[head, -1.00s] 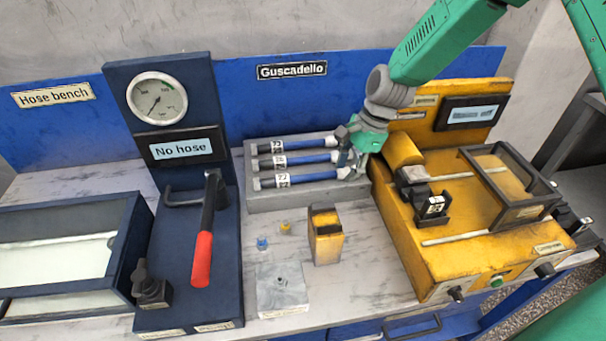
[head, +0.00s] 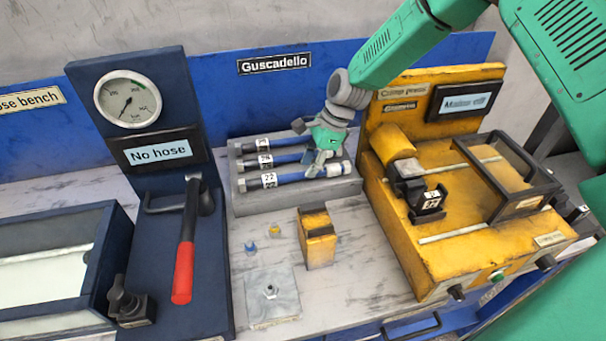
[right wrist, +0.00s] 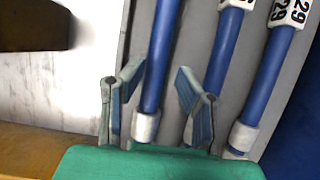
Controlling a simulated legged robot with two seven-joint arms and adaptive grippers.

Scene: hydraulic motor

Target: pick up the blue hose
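Blue hoses lie side by side on a grey rack (head: 240,205), with pale end fittings and white number labels. The front blue hose (head: 300,176) is nearest to the yellow block. My right gripper (head: 322,160) is over the right end of the hoses. In the right wrist view its fingers (right wrist: 153,98) are open, one on each side of the front hose (right wrist: 160,55), near its pale end fitting. I cannot tell whether they touch it. The other hoses lie to the right there. My left gripper is not in view.
A yellow press (head: 400,240) stands right of the rack. A dark blue bench with a gauge (head: 128,99), a "No hose" display and a red-handled lever (head: 184,270) stands left. A yellow block (head: 317,240), small fittings and a grey plate (head: 268,298) are in front.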

